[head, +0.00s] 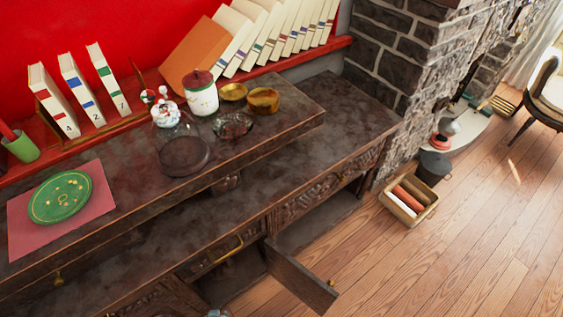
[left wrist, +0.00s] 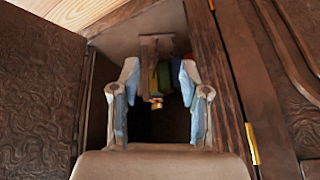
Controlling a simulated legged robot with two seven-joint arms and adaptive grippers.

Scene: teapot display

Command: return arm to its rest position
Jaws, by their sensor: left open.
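My left gripper (left wrist: 158,82) shows in the left wrist view, with its two blue-padded fingers apart and nothing clearly held between them. It points into a dark, open cabinet compartment. Beyond and between the fingertips are a brown upright piece (left wrist: 150,52) and some red, green and yellow items (left wrist: 165,72), too small and shaded to identify. I cannot tell whether the fingers touch anything. In the head view the open cabinet door (head: 298,279) hangs at the lower middle of the dark sideboard (head: 260,195). My right gripper is not in view.
On the sideboard's raised shelf are a green plate (head: 61,197) on a pink mat (head: 98,212), a glass vessel (head: 183,152), a white canister (head: 202,96) and brass dishes. A wooden crate (head: 425,213) and bucket (head: 432,168) stand on the floor. The right floor is mostly clear.

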